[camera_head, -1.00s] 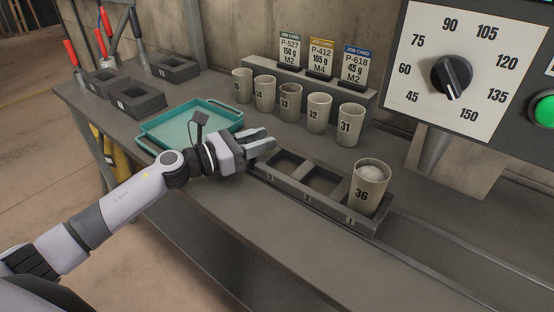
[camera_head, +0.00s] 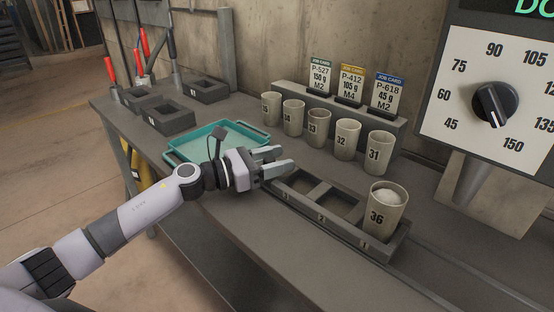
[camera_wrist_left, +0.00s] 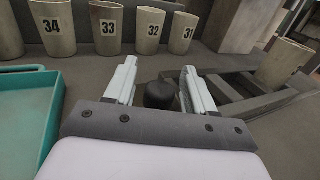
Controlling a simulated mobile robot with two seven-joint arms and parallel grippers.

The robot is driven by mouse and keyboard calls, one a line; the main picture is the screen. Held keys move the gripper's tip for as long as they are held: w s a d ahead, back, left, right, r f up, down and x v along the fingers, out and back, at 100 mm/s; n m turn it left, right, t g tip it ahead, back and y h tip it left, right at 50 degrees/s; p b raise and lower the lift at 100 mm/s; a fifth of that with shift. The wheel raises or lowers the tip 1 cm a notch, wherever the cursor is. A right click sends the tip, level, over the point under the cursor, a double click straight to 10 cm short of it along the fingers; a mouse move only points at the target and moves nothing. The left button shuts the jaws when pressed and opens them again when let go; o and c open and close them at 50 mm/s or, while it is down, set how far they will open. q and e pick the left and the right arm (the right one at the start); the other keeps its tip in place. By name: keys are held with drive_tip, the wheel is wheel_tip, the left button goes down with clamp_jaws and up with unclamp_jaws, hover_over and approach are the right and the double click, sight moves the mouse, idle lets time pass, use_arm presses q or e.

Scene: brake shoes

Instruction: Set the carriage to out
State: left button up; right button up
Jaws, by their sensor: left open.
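The carriage (camera_head: 345,230) is a long dark grey tray with a row of square pockets, lying along the bench. A beige cup marked 36 (camera_head: 386,214), filled with something pale, stands in its pocket at the right end. The other pockets look empty. My left gripper (camera_head: 286,160) is at the carriage's left end, fingers open. In the left wrist view the open fingers (camera_wrist_left: 158,68) stand either side of a round black knob (camera_wrist_left: 160,95), with a gap showing on both sides. The carriage (camera_wrist_left: 243,100) lies right of the fingers there. My right gripper is not in view.
A teal tray (camera_head: 176,152) lies left of my gripper. Several numbered cups (camera_head: 347,139) stand in a row behind, before three job cards (camera_head: 350,83). Dark square holders (camera_head: 170,120) sit at the left. A dial panel (camera_head: 455,50) stands at the right.

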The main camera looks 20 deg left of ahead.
use_arm(q)
drive_tip(key=b+v, duration=0.1)
drive_tip(key=v, duration=0.4)
drive_tip(key=shift+s+a+f, duration=0.15)
drive_tip(key=shift+s+a, duration=0.1)
drive_tip(key=shift+a, duration=0.05)
drive_tip(key=shift+s+a, duration=0.4)
drive_tip(key=shift+s, duration=0.05)
